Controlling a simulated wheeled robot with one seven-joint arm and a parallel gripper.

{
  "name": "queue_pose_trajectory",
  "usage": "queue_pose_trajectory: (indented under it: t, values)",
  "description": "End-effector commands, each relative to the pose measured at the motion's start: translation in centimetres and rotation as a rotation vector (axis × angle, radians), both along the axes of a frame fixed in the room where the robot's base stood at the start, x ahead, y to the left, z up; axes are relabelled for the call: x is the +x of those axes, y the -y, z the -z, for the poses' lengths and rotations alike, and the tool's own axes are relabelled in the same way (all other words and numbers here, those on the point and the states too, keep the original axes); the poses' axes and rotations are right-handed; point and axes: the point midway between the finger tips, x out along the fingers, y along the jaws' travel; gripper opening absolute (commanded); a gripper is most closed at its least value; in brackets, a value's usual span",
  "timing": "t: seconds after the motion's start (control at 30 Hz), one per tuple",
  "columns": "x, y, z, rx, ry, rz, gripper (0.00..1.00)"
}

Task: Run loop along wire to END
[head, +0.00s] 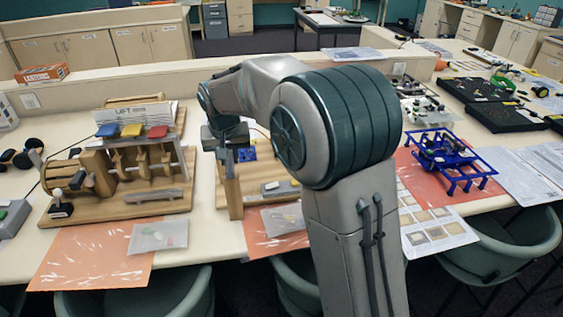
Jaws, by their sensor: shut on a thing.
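My gripper (228,158) points down over the left side of a wooden board (258,200) on the bench. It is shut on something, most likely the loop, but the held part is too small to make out. A wooden upright (233,197) stands directly below the jaws at the board's front left; whether it touches them I cannot tell. A small blue part (249,154) and a pale piece (278,187) are on the board. My arm covers the board's right side. I cannot make out the wire or an END mark.
A wooden lift model (135,165) with coloured tops stands close on the left. Clear bags (158,236) lie on orange sheets (95,255) in front. A blue frame (452,165) and black trays (505,115) are on the right. Chairs (150,295) sit at the bench's front edge.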

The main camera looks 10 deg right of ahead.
Motion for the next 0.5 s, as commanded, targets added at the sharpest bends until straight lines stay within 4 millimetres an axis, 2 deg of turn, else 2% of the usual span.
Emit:
queue_pose_trajectory:
  t: [0.4,0.43,0.5]
  values:
    - [0.00,0.00,-0.03,0.000,0.000,0.000,0.02]
    - [0.00,0.00,-0.03,0.000,0.000,0.000,0.28]
    - [0.00,0.00,-0.03,0.000,0.000,0.000,0.45]
